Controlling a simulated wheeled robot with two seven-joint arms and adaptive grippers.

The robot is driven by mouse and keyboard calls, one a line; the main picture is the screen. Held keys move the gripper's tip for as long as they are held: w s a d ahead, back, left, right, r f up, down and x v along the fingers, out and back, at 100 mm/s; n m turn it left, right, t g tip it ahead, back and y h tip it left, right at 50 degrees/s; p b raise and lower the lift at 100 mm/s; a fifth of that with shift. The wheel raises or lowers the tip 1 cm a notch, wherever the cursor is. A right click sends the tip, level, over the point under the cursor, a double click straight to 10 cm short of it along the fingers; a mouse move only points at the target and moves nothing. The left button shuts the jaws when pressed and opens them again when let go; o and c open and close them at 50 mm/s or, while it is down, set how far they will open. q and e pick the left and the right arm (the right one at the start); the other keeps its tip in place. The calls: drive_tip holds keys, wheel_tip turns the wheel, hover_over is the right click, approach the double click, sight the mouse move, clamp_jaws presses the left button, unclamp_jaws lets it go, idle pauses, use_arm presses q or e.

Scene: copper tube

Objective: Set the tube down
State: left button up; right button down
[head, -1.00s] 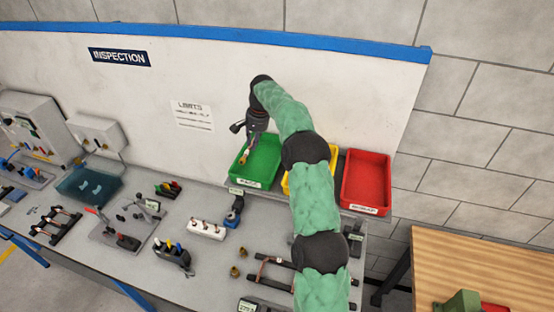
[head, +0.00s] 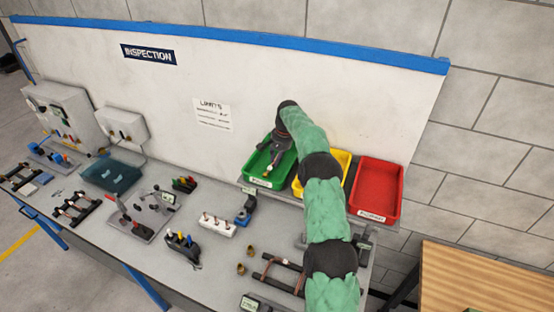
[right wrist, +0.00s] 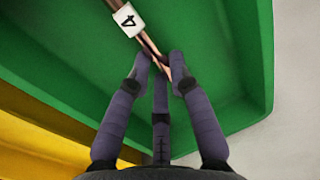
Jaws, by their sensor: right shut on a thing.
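My right gripper (head: 272,159) reaches down into the green bin (head: 254,176) at the back of the bench. In the right wrist view, the fingertips (right wrist: 162,68) are closed on a thin copper tube (right wrist: 149,42). The tube carries a white tag with a "4" (right wrist: 128,20), and its upper part runs out of the picture. Green bin walls and floor (right wrist: 225,50) surround the tube there; I cannot tell whether it touches the floor. In the head view, only a small copper bit shows by the fingers. My left gripper is out of view.
A yellow bin (head: 341,160), partly behind my right arm, and a red bin (head: 376,190) stand to the right of the green one. A white board (head: 80,60) rises behind. Gauges, a white block (head: 217,224) and black racks (head: 72,208) crowd the bench in front.

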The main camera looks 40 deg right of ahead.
drive_tip(key=shift+w+f, duration=0.15)
drive_tip(key=c, duration=1.1)
unclamp_jaws()
drive_tip(key=shift+d, duration=0.1)
drive_tip(key=shift+c, duration=0.2)
drive_tip(key=shift+s, duration=0.2)
drive_tip(key=shift+w+r, duration=0.1)
drive_tip(key=shift+r, duration=0.55)
drive_tip(key=r, duration=0.3)
drive_tip(key=s+r, duration=0.1)
drive_tip(key=r, duration=0.3)
drive_tip(key=s+d+r+b, duration=0.1)
drive_tip(key=r, duration=0.2)
drive_tip(key=shift+r, duration=0.4)
